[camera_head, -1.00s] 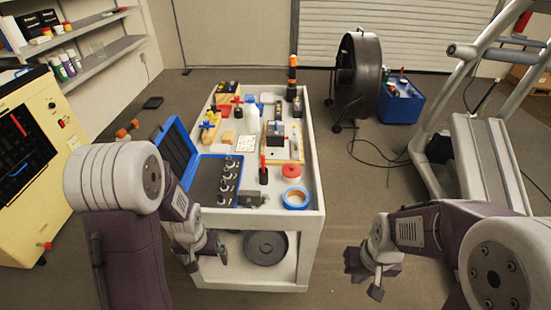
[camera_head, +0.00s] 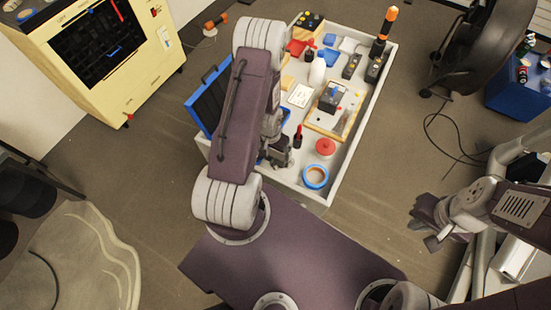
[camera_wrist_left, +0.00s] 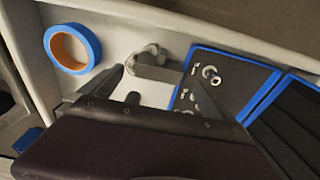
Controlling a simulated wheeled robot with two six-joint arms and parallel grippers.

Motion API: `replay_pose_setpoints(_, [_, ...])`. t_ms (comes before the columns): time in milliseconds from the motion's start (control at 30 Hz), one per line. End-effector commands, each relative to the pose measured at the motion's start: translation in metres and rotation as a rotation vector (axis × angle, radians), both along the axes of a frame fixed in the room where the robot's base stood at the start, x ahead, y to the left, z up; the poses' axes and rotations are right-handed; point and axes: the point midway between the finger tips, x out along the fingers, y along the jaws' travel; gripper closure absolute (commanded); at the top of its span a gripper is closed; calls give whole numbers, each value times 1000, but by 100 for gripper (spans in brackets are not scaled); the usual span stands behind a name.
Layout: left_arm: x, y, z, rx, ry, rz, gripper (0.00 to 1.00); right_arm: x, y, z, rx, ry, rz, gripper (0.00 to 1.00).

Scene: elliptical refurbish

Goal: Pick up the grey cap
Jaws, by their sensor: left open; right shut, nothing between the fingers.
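A small grey piece (camera_wrist_left: 153,66) with a rounded end lies on the cart's pale top between the blue tape and the blue case in the left wrist view; I cannot tell for sure that it is the grey cap. In the head view my left arm hides that spot. My left gripper (camera_wrist_left: 158,92) is open and empty, its two fingers pointing toward the grey piece, apart from it. In the head view the left gripper (camera_head: 283,157) is over the cart's near left part. My right gripper (camera_head: 430,226) is shut and empty, off the cart to the right.
The cart (camera_head: 340,175) has a raised rim. Blue tape (camera_wrist_left: 72,48), a red lid (camera_head: 325,147) and a red-topped black tool (camera_head: 298,138) are close by. The open blue case (camera_wrist_left: 232,90) holds metal parts. A bottle (camera_head: 317,72) stands further back.

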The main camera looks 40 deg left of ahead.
Motion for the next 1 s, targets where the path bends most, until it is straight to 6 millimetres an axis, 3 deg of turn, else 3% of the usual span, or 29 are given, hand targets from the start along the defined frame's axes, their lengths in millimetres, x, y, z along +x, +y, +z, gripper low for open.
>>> replay_pose_setpoints(367, [1,0,-47,0,2,0,0,0,0,13,0,0,0,100])
replay_pose_setpoints(600, [2,0,-51,0,1,0,0,0,0,12,0,0,0,100])
replay_pose_setpoints(633, [2,0,-51,0,0,0,3,0,0,12,0,0,0,100])
replay_pose_setpoints(833, [2,0,-51,0,1,0,58,0,0,12,0,0,0,100])
replay_pose_setpoints(1000, [2,0,-51,0,0,0,61,0,0,12,0,0,0,100])
